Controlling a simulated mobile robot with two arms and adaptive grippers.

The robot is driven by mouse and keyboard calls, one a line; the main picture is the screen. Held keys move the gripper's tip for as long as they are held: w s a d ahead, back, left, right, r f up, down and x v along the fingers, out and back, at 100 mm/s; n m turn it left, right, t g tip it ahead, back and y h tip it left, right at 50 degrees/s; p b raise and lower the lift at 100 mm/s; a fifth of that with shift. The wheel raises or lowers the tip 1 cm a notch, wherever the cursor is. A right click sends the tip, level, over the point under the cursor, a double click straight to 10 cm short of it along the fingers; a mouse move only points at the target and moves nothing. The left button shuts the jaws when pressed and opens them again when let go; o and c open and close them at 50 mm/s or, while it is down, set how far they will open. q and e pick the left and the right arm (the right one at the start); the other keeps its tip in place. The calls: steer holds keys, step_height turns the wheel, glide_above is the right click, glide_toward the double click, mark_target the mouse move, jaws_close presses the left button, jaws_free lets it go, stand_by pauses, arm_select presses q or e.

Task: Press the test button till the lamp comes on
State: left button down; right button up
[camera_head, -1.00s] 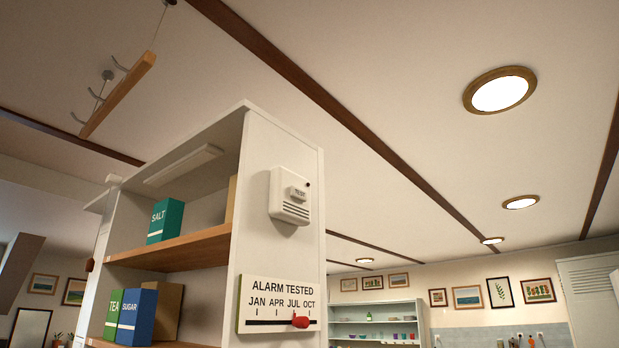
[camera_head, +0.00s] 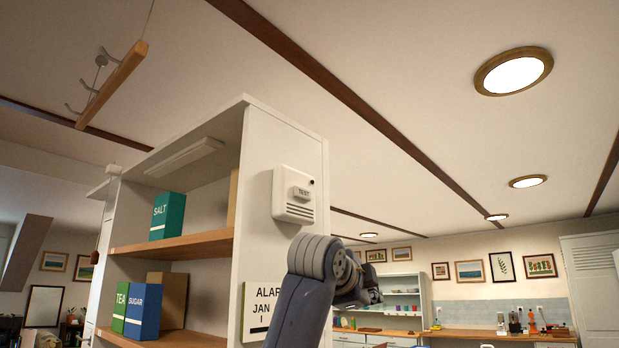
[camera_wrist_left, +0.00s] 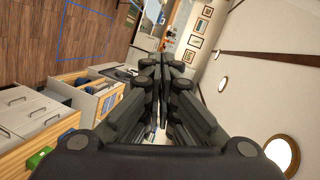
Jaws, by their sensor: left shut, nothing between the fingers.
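The white alarm box (camera_head: 292,211) is fixed high on the side panel of a white shelf unit in the head view. Its grey button (camera_head: 302,192), marked TEST, is on the upper front. A small dark spot, perhaps the lamp (camera_head: 312,181), is at its upper right and shows no glow. My left gripper (camera_head: 372,291) is below and to the right of the alarm, apart from it, partly hidden behind my wrist. In the left wrist view my left gripper (camera_wrist_left: 165,64) is shut and empty. My right gripper is not in view.
My left arm covers most of the alarm-tested sign (camera_head: 262,300), with its red slider hidden. The shelf unit (camera_head: 240,160) holds a green salt box (camera_head: 167,216) and a blue sugar box (camera_head: 143,312). A hook rail (camera_head: 112,85) hangs at upper left. The space before the alarm is clear.

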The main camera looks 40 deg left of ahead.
arm_select(q)
steer(key=s+r+m+t+y+p, duration=0.1)
steer(key=s+r+m+t+p, duration=0.1)
steer(key=s+r, duration=1.9)
steer(key=shift+s+a+t, duration=0.2)
steer(key=shift+a+t, duration=0.15)
steer(key=shift+t, duration=0.05)
steer(key=shift+w, duration=0.15)
